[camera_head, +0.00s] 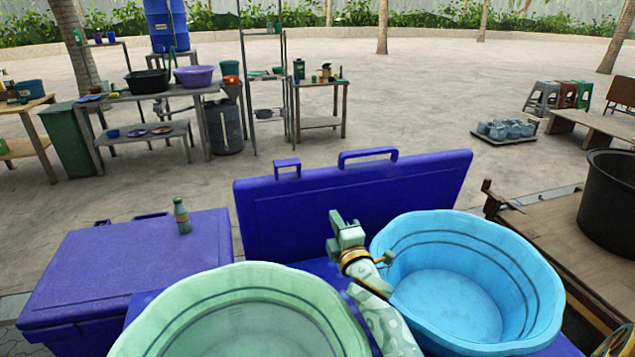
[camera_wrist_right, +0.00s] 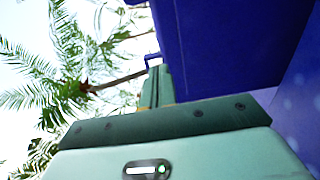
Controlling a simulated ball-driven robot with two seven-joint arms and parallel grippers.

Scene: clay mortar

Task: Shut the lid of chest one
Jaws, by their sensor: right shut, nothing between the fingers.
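A large blue chest stands ahead of me, its blue lid (camera_head: 350,205) raised and leaning back, with two handles on its top edge. A second blue chest (camera_head: 125,262) at the left has its lid down. No number shows on either chest. My right gripper (camera_head: 347,228) is shut and empty in front of the raised lid's inner face, between the two tubs. In the right wrist view its fingers (camera_wrist_right: 155,85) point up beside the blue lid (camera_wrist_right: 235,50); I cannot tell whether they touch. My left gripper is not in view.
A pale green tub (camera_head: 240,318) and a light blue tub (camera_head: 465,285) stand in front of the raised lid, either side of my right arm, covering much of the chest. A green bottle (camera_head: 182,216) stands on the left chest. A dark pot (camera_head: 610,205) is at right.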

